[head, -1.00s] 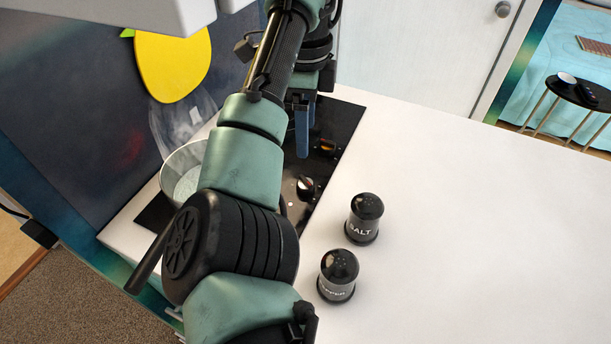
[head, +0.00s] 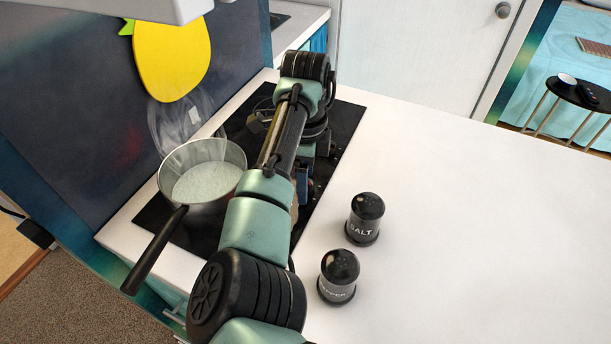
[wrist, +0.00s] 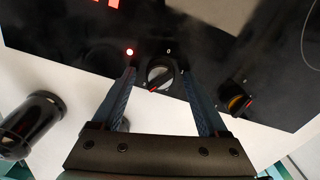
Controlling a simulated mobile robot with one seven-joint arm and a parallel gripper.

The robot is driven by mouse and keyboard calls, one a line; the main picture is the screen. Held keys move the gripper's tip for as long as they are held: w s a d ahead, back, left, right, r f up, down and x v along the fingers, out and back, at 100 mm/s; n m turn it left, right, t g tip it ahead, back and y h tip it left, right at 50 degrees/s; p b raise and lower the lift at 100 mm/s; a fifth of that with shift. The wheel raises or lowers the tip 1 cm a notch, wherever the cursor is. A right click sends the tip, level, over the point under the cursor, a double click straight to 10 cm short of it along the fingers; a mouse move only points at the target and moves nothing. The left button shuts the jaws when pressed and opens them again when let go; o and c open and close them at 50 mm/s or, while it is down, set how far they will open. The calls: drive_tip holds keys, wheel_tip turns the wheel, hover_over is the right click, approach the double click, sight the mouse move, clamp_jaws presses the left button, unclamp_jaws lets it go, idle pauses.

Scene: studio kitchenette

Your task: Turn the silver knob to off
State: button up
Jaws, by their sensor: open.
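The silver knob (wrist: 160,75) is on the black cooktop (wrist: 75,45) in the wrist view, with a red pointer mark on its lower left edge. A small "0" is printed above it, and a red light glows to its left. My gripper (wrist: 163,78) is open, with one blue finger on each side of the knob; I cannot tell whether either finger touches it. In the head view my gripper (head: 302,185) is over the cooktop's right edge, and my arm hides the silver knob.
Another knob, with an orange face (wrist: 236,102), is to the right in the wrist view. A pan (head: 205,155) of pale contents stands on the cooktop, handle toward the front left. Salt (head: 365,218) and pepper (head: 338,276) shakers stand nearby. The white counter at right is clear.

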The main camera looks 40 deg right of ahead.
clamp_jaws()
idle(0.3)
